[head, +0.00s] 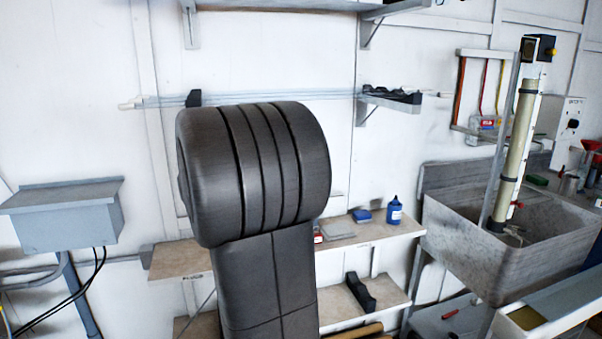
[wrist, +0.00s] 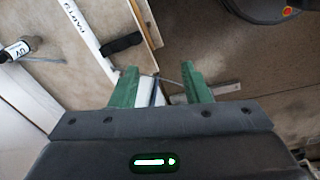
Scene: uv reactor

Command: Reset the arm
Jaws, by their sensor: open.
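My gripper (wrist: 158,78) shows in the wrist view, with two green fingers spread apart. No object is clearly held between them; a pale strip and a thin grey rod show behind the gap, and I cannot tell how far off they are. In the head view a large dark grey arm part of mine (head: 275,165) stands raised in the middle and hides some of the wall and shelves. My gripper does not show in the head view.
A grey stone sink (head: 455,245) with a tilted tube (head: 515,150) stands at the right. Wooden shelves (head: 368,228) hold a blue bottle (head: 394,212). A grey wall box (head: 65,215) is at the left. The wrist view shows a labelled white strip (wrist: 85,35) and brown surface (wrist: 240,60).

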